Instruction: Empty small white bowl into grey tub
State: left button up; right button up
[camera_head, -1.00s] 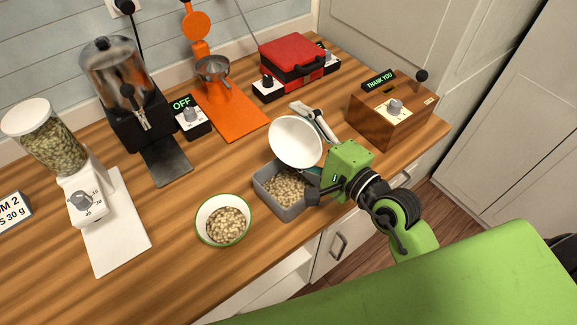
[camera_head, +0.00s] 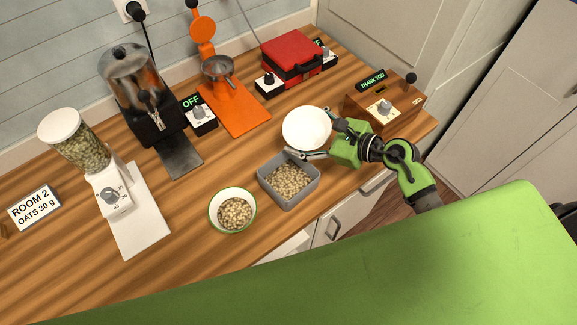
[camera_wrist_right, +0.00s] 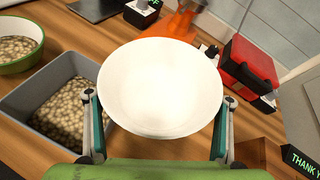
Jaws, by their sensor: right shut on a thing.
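The small white bowl (camera_head: 307,128) is empty inside, and its opening faces up in the head view. It also fills the middle of the right wrist view (camera_wrist_right: 160,88). My right gripper (camera_head: 322,139) is shut on the bowl, with a finger on either side of it. The grey tub (camera_head: 268,183) stands on the counter just in front of the bowl, with beige pieces (camera_head: 290,181) in it. In the wrist view the tub (camera_wrist_right: 25,103) is at the left. My left gripper is not in view.
A green-rimmed white bowl (camera_head: 213,212) with similar pieces stands left of the tub. Behind are an orange press (camera_head: 236,108), a red case (camera_head: 291,57) and a dark dispenser (camera_head: 150,120). A wooden box (camera_head: 385,104) stands at the right, near the gripper. A grain dispenser (camera_head: 82,145) is at the left.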

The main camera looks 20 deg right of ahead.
aim_at(301, 116)
jog(key=shift+w+d+f+m+g+y, duration=0.3)
jog(key=shift+w+d+f+m, duration=0.1)
jog(key=shift+f+m, duration=0.1)
jog(key=shift+w+d+r, duration=0.1)
jog(key=shift+w+r, duration=0.05)
jog(key=shift+w+d+f+m+g+b, duration=0.3)
jog(key=shift+w+d+f+m+b, duration=0.2)
jog(key=shift+b, duration=0.3)
jog(key=shift+s+a+r+y+p, duration=0.1)
jog(key=shift+a+r+y+p, duration=0.05)
jog(key=shift+r+y+p, duration=0.15)
notch_tip(301, 116, up, 4)
jog(key=p, duration=0.3)
jog(key=shift+r, duration=0.15)
